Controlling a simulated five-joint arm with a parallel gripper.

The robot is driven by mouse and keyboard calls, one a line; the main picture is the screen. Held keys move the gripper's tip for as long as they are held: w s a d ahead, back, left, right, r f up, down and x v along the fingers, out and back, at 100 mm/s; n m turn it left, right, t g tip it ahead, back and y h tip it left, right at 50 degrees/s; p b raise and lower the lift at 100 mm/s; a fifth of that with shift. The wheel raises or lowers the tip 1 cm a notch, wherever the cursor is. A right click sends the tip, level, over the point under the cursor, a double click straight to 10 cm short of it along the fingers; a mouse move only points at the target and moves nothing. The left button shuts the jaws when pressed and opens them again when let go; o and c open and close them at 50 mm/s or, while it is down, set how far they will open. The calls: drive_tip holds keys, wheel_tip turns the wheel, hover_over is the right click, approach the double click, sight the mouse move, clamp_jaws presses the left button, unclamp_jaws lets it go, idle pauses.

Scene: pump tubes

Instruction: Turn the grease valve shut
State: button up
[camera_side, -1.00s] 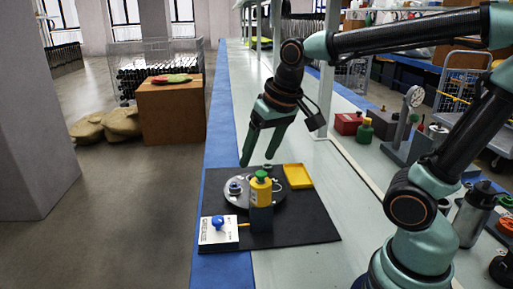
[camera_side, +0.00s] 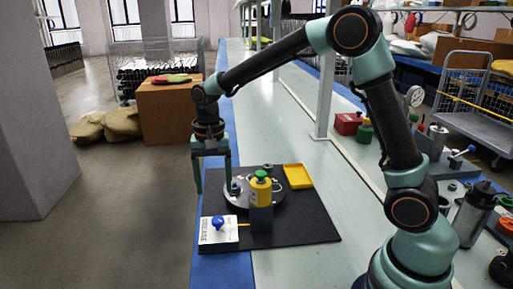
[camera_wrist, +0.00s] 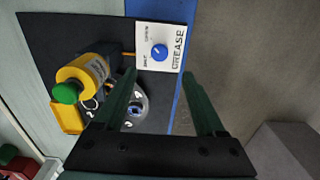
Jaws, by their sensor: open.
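The grease valve is a blue knob (camera_side: 217,222) on a white box labelled GREASE (camera_side: 219,235) at the front left corner of the black mat. The blue knob (camera_wrist: 159,53) and its white plate (camera_wrist: 159,34) also show in the wrist view, with small lettering, one word reading SHUT. The knob's exact pointing is too small to tell. My gripper (camera_side: 212,190) points down behind the box, near the mat's left edge, and is open and empty. In the wrist view its two fingers (camera_wrist: 160,78) are spread wide below the plate, apart from the knob.
A yellow pump tube with a green cap (camera_side: 261,189) stands on a dark block right of the box. A grey round plate (camera_side: 276,199) lies behind it, with a yellow tray (camera_side: 298,176) at the back right of the black mat (camera_side: 305,228). The floor lies left of the blue table edge.

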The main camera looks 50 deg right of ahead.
sight(218, 219)
wheel_tip(218, 219, down, 10)
drive_tip(key=shift+f, duration=0.1)
idle(0.4)
clamp_jaws()
